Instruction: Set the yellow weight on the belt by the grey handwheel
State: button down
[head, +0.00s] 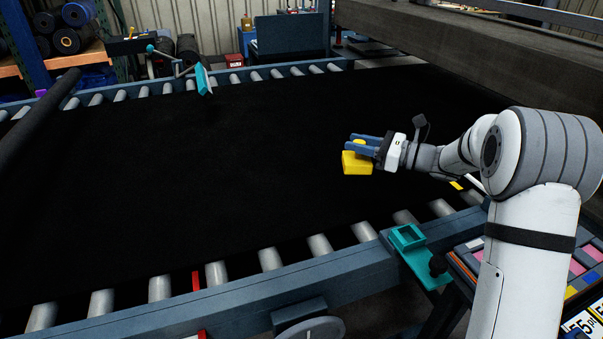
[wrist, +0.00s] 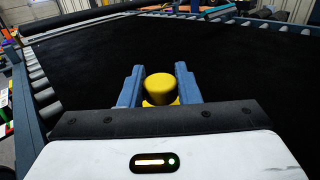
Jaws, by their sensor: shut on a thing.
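The yellow weight (head: 356,164) is a block with a round knob on top. In the wrist view the yellow weight (wrist: 160,90) sits between the two blue fingers. My gripper (head: 362,145) is shut on its knob, over the right part of the black belt (head: 230,160). I cannot tell whether the weight's underside touches the belt. The grey handwheel (head: 310,330) is below the front rail, cut off by the bottom edge of the head view. The belt near the front rail above it is bare.
A teal clamp (head: 408,240) sits on the front rail (head: 250,310), right of the handwheel. Another teal piece (head: 203,79) stands at the belt's far side. A dark beam (head: 470,45) spans the back right. The middle of the belt is clear.

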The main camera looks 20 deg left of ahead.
aim_at(358, 160)
jog(key=shift+w, duration=0.25)
jog(key=shift+w+f, duration=0.1)
jog(key=shift+f, duration=0.25)
notch_tip(358, 160, down, 5)
jog(key=shift+w+d+r+p, duration=0.1)
jog(key=shift+p, duration=0.45)
jog(key=shift+f+p, duration=0.35)
jog(key=shift+f, duration=1.7)
jog(key=c, duration=1.1)
grip_release()
jog(key=shift+f, duration=0.15)
jog(key=shift+o, duration=0.2)
